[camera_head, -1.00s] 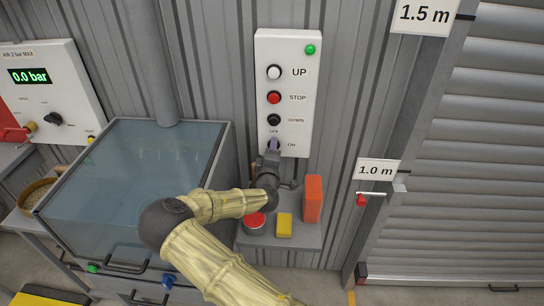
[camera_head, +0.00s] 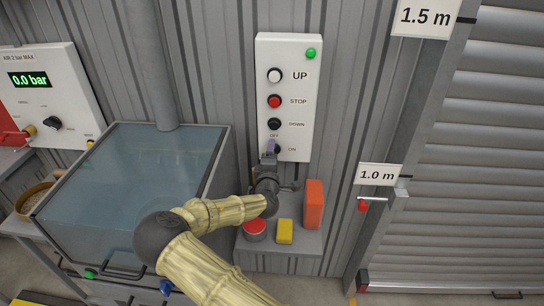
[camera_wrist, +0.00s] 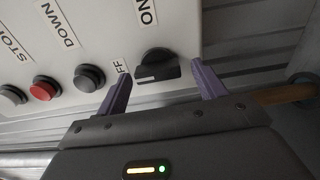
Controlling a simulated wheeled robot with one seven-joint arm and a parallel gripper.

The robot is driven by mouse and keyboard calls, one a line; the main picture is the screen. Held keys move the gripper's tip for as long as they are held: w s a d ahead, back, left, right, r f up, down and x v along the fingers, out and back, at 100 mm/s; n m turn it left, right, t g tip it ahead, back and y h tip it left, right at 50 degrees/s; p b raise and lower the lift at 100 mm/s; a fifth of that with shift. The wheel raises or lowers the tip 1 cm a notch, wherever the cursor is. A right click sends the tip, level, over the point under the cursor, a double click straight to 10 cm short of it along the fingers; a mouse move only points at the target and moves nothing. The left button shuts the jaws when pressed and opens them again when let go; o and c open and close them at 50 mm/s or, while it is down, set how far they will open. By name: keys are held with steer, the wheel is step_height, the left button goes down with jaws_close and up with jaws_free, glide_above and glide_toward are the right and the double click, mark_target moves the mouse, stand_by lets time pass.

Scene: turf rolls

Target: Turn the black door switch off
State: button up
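The black door switch (camera_wrist: 157,66) is a round knob with a raised bar, low on a white control panel (camera_head: 298,60). In the wrist view, a pale mark on the bar lies at the end towards the partly hidden OFF label (camera_wrist: 122,68); the ON label (camera_wrist: 147,12) is above. My gripper (camera_wrist: 163,85) is open, with purple fingers on either side of the knob and visible gaps. Whether they overlap it in depth I cannot tell. In the head view, my gripper (camera_head: 270,147) is at the panel's lower edge and largely covers the switch.
Above the switch are a black DOWN button (camera_head: 274,124), a red STOP button (camera_head: 274,101) and a white UP button (camera_head: 274,76). A shelf (camera_head: 262,245) below carries a red button (camera_head: 255,227), yellow block (camera_head: 285,232) and orange block (camera_head: 314,203). A glass-topped cabinet (camera_head: 125,180) stands left.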

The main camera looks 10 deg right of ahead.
steer(key=shift+s, duration=0.1)
steer(key=b+v, duration=0.3)
steer(key=v, duration=1.4)
steer(key=shift+b, duration=0.35)
steer(key=shift+s+d, duration=0.1)
